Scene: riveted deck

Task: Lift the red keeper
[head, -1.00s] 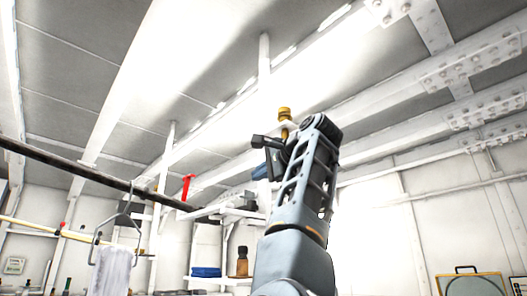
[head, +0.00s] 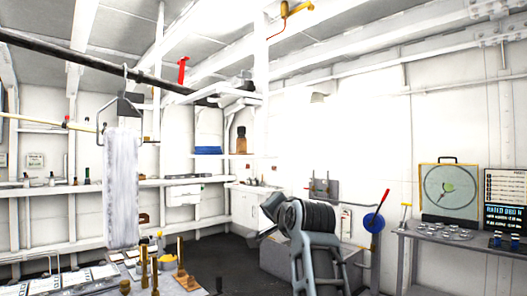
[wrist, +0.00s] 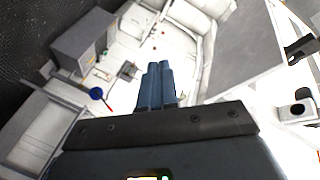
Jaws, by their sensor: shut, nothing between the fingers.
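The red keeper (head: 183,70) is a small red upright piece on the dark overhead rail (head: 60,53), at the upper left of the head view. I cannot make it out in the wrist view. My gripper shows in the wrist view as two blue fingers (wrist: 158,84) pressed together, with nothing between them. In the head view my arm is low, right of centre, well below and to the right of the keeper. The fingers are not clear there.
A long white panel (head: 122,190) hangs from the rail on a hook, left of the keeper. A bench with brass posts (head: 154,270) stands at lower left. A blue wheel with a red handle (head: 373,222) is at right, near a side table (head: 440,240).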

